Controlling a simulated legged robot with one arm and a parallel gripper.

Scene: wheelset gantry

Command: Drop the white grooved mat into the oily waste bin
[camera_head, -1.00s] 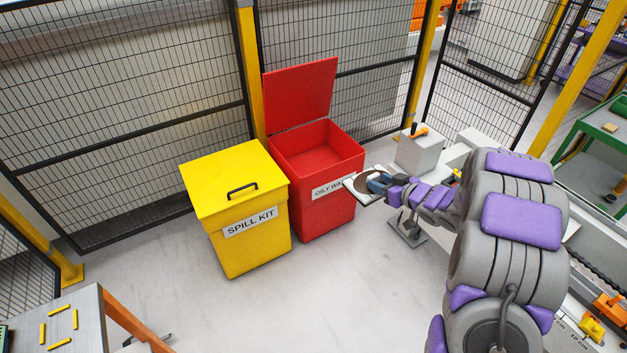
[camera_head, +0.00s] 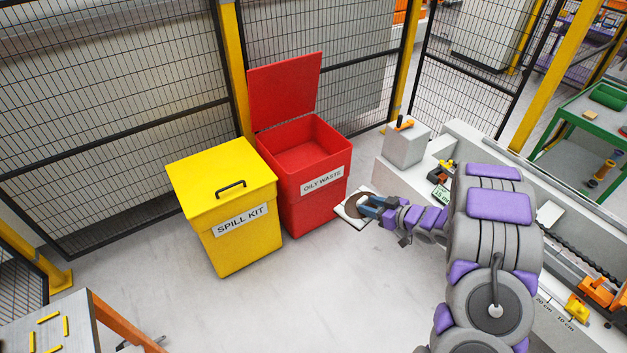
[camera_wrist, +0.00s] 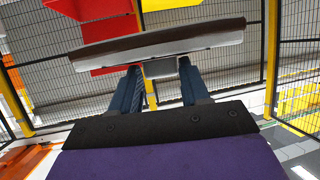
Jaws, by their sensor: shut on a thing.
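The white mat (camera_head: 345,210) with a dark brown patch on top is held in my gripper (camera_head: 368,207), right of and in front of the red bin. In the wrist view the mat (camera_wrist: 215,42) lies across the fingertips, seen edge-on, and my gripper (camera_wrist: 158,72) is shut on it. The grooves cannot be made out. The red oily waste bin (camera_head: 318,195) stands by the fence with its lid (camera_head: 285,92) raised and its opening facing up.
A closed yellow spill kit bin (camera_head: 240,240) stands directly left of the red bin. Mesh fence (camera_head: 110,110) runs behind both. A table (camera_head: 50,335) is at lower left. The floor between is clear.

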